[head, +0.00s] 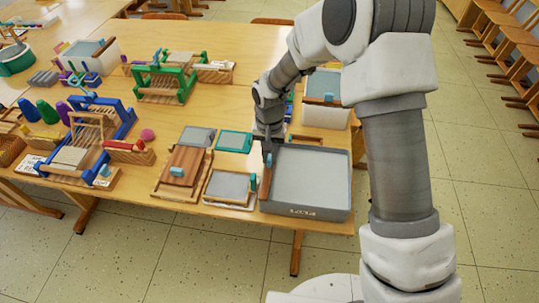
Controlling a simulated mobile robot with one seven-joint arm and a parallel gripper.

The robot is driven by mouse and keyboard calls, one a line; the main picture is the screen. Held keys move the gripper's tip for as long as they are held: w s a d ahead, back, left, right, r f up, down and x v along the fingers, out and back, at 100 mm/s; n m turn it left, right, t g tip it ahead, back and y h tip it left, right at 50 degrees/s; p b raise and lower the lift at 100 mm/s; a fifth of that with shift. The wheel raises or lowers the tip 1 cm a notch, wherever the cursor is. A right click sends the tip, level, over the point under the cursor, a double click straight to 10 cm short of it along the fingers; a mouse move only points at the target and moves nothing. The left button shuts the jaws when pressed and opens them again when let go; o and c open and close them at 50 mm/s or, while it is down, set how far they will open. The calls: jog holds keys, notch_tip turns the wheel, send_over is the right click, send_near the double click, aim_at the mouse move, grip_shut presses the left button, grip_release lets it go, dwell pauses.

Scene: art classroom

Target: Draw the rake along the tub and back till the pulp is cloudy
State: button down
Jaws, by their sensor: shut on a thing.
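The grey tub (348,183) stands at the right front of the table, with a label on its front wall. Pale grey pulp (312,175) fills it, and its surface looks even. My gripper (268,153) is over the tub's back left corner, pointing down. It is shut on the small light blue grip (269,161) of the rake. The rake's brown wooden bar (265,187) lies along the tub's left side, inside or against the wall; I cannot tell how deep it sits. The fingertips are small and partly hidden.
Left of the tub are a framed screen (229,186), a wooden board (183,168) with a blue knob and a teal frame (234,141). A white bin (325,115) stands behind the tub. Green (165,84) and blue (125,112) presses stand farther left. The table edge is close to the tub's front.

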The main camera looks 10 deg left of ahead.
jog(key=d, duration=2.3)
jog(key=c, duration=0.9)
grip_release()
jog(key=shift+o, duration=0.3)
jog(key=shift+r, duration=0.1)
notch_tip(320, 180, up, 17)
jog(key=p, duration=0.1)
jog(key=shift+r, duration=0.15)
